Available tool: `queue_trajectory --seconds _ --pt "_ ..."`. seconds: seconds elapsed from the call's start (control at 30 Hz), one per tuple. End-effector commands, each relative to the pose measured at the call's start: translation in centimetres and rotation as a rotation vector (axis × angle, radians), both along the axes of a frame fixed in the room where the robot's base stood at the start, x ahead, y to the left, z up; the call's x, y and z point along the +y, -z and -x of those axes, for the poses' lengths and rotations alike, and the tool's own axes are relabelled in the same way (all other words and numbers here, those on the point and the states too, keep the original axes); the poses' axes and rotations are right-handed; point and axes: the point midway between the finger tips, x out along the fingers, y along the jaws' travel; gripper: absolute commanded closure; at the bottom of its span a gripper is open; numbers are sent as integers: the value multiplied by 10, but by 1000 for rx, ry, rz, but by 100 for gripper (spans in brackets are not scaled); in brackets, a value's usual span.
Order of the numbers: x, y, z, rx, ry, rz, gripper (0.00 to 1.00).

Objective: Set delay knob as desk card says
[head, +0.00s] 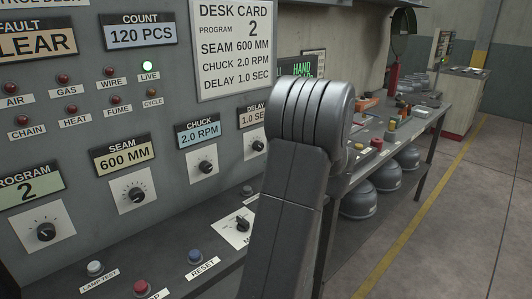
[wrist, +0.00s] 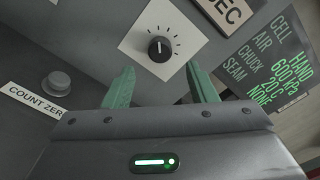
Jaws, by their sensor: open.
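The desk card (head: 234,45) reads program 2, seam 600 mm, chuck 2.0 rpm, delay 1.0 sec. The delay display (head: 253,116) shows 1.0 SE, its right end hidden by my arm. The black delay knob (head: 258,145) sits below it on a white dial plate; in the wrist view the knob (wrist: 160,48) has a white pointer mark on it, with tick marks around. My gripper (wrist: 161,69) is open, with green fingers spread either side below the knob in the picture. The knob appears beyond the fingertips, not held. My gripper is hidden in the head view.
The chuck knob (head: 205,167) and seam knob (head: 135,195) are left of the delay knob. A mode switch (head: 241,224) and reset button (head: 195,256) are on the ledge below. A count zero button (wrist: 56,82) and a status screen (wrist: 275,75) flank my gripper.

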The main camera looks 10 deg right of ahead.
Motion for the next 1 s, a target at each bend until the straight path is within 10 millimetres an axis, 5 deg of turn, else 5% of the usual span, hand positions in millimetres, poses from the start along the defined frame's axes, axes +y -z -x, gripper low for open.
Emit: queue_trajectory --seconds 0.2,0.4,1.0 --pt "-27 1 39 0 4 0 48" --pt "-38 1 56 1 1 0 48" --pt "-31 0 47 1 -1 -1 48"
